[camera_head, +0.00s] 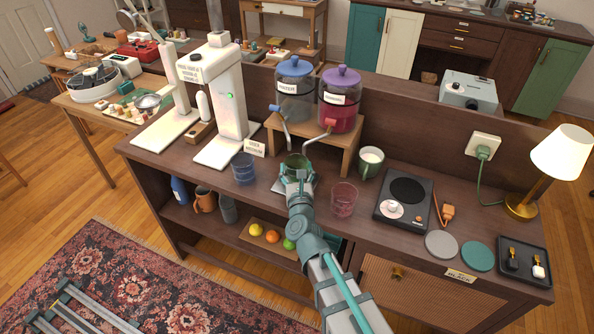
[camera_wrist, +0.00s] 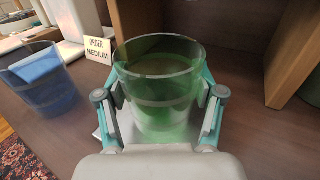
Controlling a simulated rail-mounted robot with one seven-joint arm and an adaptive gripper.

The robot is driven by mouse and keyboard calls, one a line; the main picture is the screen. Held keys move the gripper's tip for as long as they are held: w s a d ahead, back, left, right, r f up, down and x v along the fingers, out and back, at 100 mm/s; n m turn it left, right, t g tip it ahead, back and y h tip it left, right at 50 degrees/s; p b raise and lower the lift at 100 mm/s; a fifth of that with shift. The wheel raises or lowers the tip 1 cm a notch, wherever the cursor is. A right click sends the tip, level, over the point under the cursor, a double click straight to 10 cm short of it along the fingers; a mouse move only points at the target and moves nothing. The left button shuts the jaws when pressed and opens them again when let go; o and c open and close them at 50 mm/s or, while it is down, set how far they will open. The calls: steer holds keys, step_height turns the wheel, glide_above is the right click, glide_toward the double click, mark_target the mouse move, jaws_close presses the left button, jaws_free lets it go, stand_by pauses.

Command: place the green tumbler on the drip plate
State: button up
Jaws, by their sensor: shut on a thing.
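The green tumbler (camera_head: 296,160) is upright between the fingers of my gripper (camera_head: 297,174), in front of the wooden dispenser stand. In the wrist view the clear green tumbler (camera_wrist: 160,75) looks empty, and my gripper (camera_wrist: 160,100) is shut on its sides. A pale plate (camera_head: 279,186), apparently the drip plate, shows around and below my gripper. Its edge also shows at the left finger in the wrist view (camera_wrist: 99,136). The tumbler is over or at this plate; I cannot tell whether its base touches it.
A blue tumbler (camera_head: 243,168) stands left, a pink tumbler (camera_head: 344,199) right. A green mug (camera_head: 370,161) is right of the stand (camera_head: 339,153), which bears blue and red dispensers with taps reaching forward. An order card (camera_head: 255,147) and a hot plate (camera_head: 404,202) flank the area.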

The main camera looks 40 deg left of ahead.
steer(key=shift+f, duration=0.2)
steer(key=o, duration=1.5)
steer(key=shift+r, duration=0.2)
steer(key=shift+s+d, duration=0.1)
steer(key=v, duration=0.7)
steer(key=shift+s+d+r+b, duration=0.1)
steer(key=shift+s+r+b, duration=0.05)
steer(key=shift+r+b, duration=0.15)
steer(key=shift+d+p, duration=0.1)
steer(key=shift+p, duration=1.15)
steer(key=p+v, duration=0.2)
steer(key=p, duration=0.3)
steer(key=shift+p, duration=0.4)
steer(key=p+v, duration=0.2)
steer(key=p, duration=0.1)
steer(key=shift+s+f, duration=0.15)
steer(key=shift+f, duration=0.1)
